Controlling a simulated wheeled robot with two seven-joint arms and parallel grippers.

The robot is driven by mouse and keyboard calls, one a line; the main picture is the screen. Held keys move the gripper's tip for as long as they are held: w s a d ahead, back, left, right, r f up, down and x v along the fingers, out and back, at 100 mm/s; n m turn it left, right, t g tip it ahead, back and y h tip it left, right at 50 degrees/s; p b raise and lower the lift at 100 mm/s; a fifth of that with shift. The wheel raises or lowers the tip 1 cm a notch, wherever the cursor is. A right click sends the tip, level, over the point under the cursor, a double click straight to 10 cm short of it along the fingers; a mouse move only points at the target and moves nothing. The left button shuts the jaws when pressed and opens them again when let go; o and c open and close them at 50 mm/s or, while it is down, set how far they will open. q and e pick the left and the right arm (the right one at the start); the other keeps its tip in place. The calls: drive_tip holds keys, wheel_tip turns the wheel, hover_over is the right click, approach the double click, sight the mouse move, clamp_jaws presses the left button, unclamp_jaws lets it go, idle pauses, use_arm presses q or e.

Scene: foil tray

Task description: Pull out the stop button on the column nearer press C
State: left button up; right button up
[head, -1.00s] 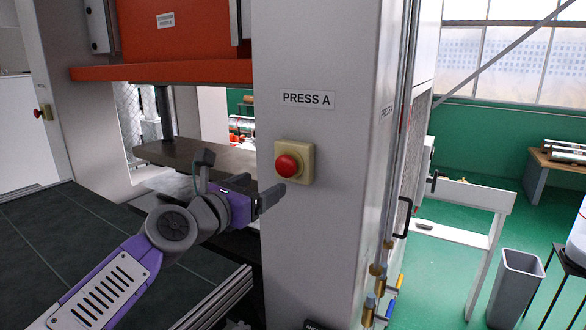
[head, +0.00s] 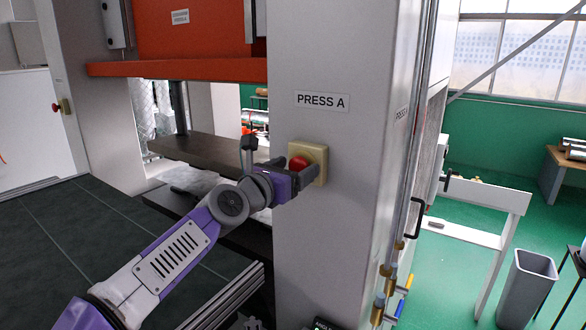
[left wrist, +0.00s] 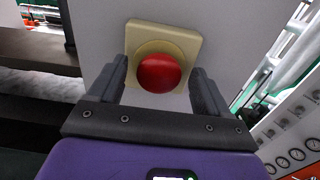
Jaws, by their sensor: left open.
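A red stop button (head: 298,163) on a cream square box (head: 320,158) is mounted on the grey column labelled PRESS A (head: 322,102). My left gripper (head: 295,178) is open in front of this button. In the left wrist view the red button (left wrist: 159,73) sits between the two open fingers (left wrist: 166,85), with the cream plate (left wrist: 185,42) behind it. Contact between fingers and button cannot be told. Another small red stop button (head: 60,107) shows on a column at the far left. No press C label is readable. My right gripper is not in view.
The orange press beam (head: 200,69) hangs over a dark press bed (head: 215,153) left of the column. Gas fittings and a hose run down the column's right side. A grey bin (head: 528,285) stands on the green floor at right.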

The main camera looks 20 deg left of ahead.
use_arm(q)
clamp_jaws()
drive_tip(key=shift+s+a+f, duration=0.1)
drive_tip(key=shift+s+a, duration=0.05)
drive_tip(key=shift+s, duration=0.4)
drive_tip(key=shift+w, duration=0.1)
drive_tip(key=shift+c, duration=1)
unclamp_jaws()
drive_tip(key=shift+o, duration=1)
drive_tip(key=shift+s, duration=0.25)
drive_tip(key=shift+w, duration=0.1)
